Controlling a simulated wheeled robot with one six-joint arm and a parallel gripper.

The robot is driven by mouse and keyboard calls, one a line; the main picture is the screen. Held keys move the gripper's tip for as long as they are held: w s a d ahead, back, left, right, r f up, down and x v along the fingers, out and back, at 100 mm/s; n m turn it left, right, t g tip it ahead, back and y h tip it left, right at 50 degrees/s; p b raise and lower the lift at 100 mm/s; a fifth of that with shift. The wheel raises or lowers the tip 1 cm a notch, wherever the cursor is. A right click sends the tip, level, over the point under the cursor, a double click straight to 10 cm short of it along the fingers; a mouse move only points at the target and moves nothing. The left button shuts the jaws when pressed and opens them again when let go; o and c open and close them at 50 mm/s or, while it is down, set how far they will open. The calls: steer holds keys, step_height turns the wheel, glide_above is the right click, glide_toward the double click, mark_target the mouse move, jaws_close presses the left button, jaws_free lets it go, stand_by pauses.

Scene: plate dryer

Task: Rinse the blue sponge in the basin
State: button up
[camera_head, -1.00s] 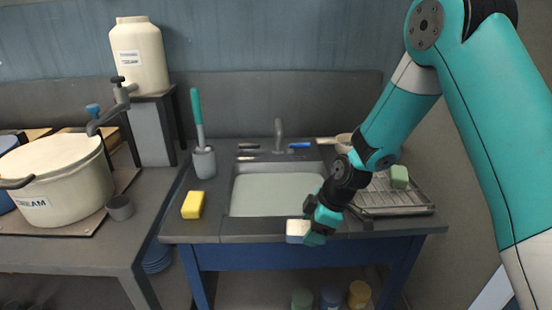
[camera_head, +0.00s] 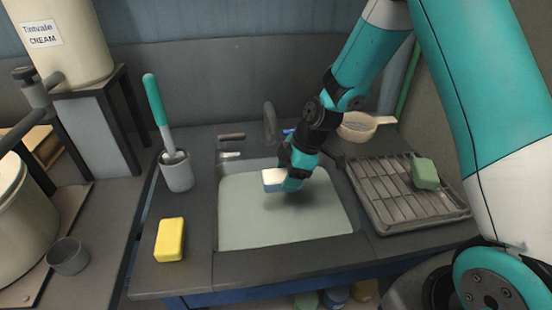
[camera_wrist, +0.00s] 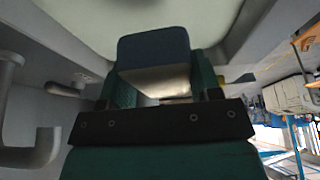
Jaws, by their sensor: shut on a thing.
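The blue sponge (camera_head: 273,181), blue with a whitish upper face, is held out at the left side of my gripper (camera_head: 290,180). My gripper is shut on it. In the wrist view the sponge (camera_wrist: 153,50) sits between the green fingers, with a dark blue face and a pale side. The basin (camera_head: 245,228) has a flat pale grey-green surface. The sponge is over the back part of the basin, and a shadow lies on the surface to its right. I cannot tell whether the sponge touches that surface.
A faucet (camera_head: 270,122) stands behind the basin, close to my gripper. A yellow sponge (camera_head: 170,240) and a grey cup with a teal-handled brush (camera_head: 177,172) are at the left. A drying rack (camera_head: 385,195) with a green sponge (camera_head: 425,173) is at the right.

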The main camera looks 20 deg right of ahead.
steer(key=shift+w+f, duration=0.2)
steer(key=shift+w, duration=0.1)
steer(key=shift+b+x, duration=0.8)
steer(key=shift+x, duration=0.05)
steer(key=f+b, duration=0.5)
steer(key=f, duration=0.1)
steer(key=f+b, duration=0.4)
steer(key=f, duration=0.3)
steer(key=shift+d+b, duration=0.2)
steer(key=shift+b, duration=0.2)
